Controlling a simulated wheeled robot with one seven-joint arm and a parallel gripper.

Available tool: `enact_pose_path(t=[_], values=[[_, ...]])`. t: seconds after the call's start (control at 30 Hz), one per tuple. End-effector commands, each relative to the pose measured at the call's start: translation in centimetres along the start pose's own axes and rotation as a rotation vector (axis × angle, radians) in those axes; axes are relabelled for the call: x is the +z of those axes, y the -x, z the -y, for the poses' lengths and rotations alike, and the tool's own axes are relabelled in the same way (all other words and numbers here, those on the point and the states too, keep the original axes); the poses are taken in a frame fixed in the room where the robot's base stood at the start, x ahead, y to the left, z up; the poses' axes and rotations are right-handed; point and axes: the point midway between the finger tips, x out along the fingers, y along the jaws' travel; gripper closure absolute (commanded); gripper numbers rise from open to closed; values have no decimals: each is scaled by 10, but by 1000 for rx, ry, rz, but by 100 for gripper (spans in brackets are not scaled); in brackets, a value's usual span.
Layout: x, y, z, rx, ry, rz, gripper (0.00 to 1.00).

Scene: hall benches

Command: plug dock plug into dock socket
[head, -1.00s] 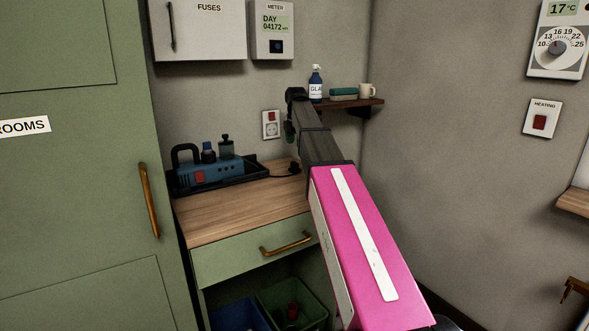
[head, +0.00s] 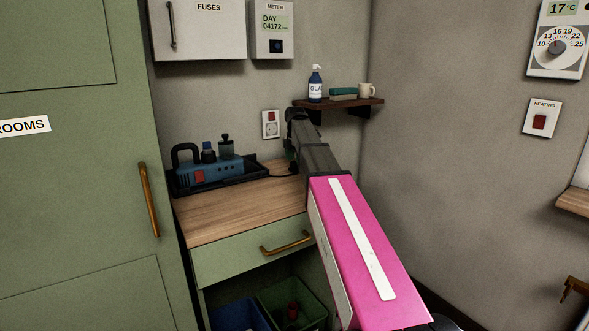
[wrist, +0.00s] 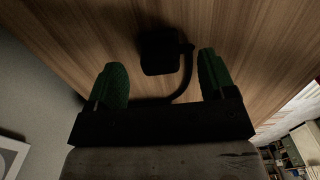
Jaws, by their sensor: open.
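The dock plug (wrist: 160,52) is a dark, rounded block with a cable curving off its right side. In the wrist view it is over the wooden counter, just beyond and between the fingertips of my gripper (wrist: 164,78). My gripper is open, with a green pad on each finger, and nothing is held. The dock socket (head: 271,129) is a white wall plate with a round outlet below a red switch. It is empty, on the wall above the counter.
A black tray (head: 258,181) with a blue device and bottles stands on the wooden counter (head: 225,210). A small shelf (head: 345,103) with a spray bottle and mug juts out above my arm. The green cabinet (head: 80,200) is at left. Bins stand below the drawer.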

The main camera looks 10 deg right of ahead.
Motion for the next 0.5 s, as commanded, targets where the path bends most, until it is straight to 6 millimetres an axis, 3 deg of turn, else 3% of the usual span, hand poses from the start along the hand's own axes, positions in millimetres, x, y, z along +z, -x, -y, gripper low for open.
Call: enact_pose_path(t=[0.2, 0.5], values=[[0, -28, 0, -1, 0, 0, 23], [0, -29, 0, 0, 0, 0, 23]])
